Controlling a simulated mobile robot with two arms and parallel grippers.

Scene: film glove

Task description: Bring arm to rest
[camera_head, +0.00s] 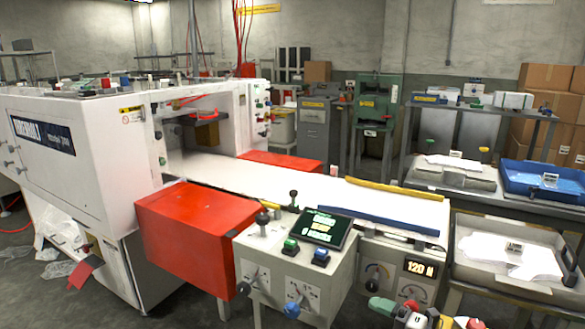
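Neither of my arms nor grippers can be made out in the head view. A white packaging machine (75,175) stands at the left, with a long white conveyor bed (270,185) running out of it to the right. A red box-shaped cover (195,235) sits at its near side. A control box (290,260) with a lit screen (322,228), knobs and buttons stands in front of the bed. A panel beside it has a lit display reading about 120 (420,268).
A grey tray (475,280) with white film or gloves stands at the right, near a blue tray (535,180). Several coloured handle-like items (410,318) are cut off at the bottom edge. Clear plastic (60,268) lies on the floor at the left. Cardboard boxes (548,78) stand behind.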

